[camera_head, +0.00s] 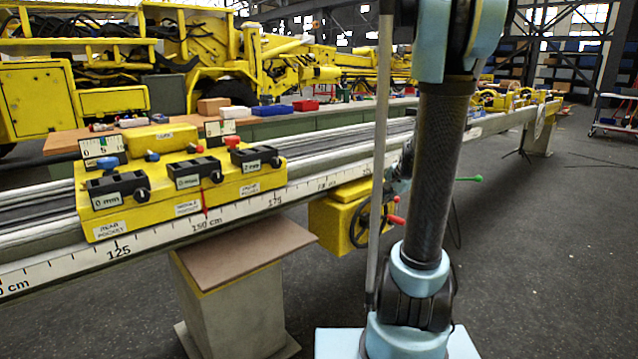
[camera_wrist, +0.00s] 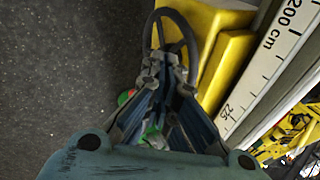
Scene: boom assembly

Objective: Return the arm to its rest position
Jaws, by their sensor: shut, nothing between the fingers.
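My gripper (camera_wrist: 160,68) is shut and empty in the wrist view. Its fingertips are close to a dark handwheel (camera_wrist: 187,24) on a yellow box (camera_wrist: 228,58); I cannot tell whether they touch it. In the head view my arm (camera_head: 430,165) stands upright right of centre, folded up from my base, and hides most of the gripper.
The long rail (camera_head: 330,187) with a centimetre scale runs across the view. A yellow fixture with pockets marked in mm (camera_head: 95,215) sits on it at the left. A board-topped pedestal (camera_head: 235,255) stands below. Open floor (camera_head: 550,240) lies to the right.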

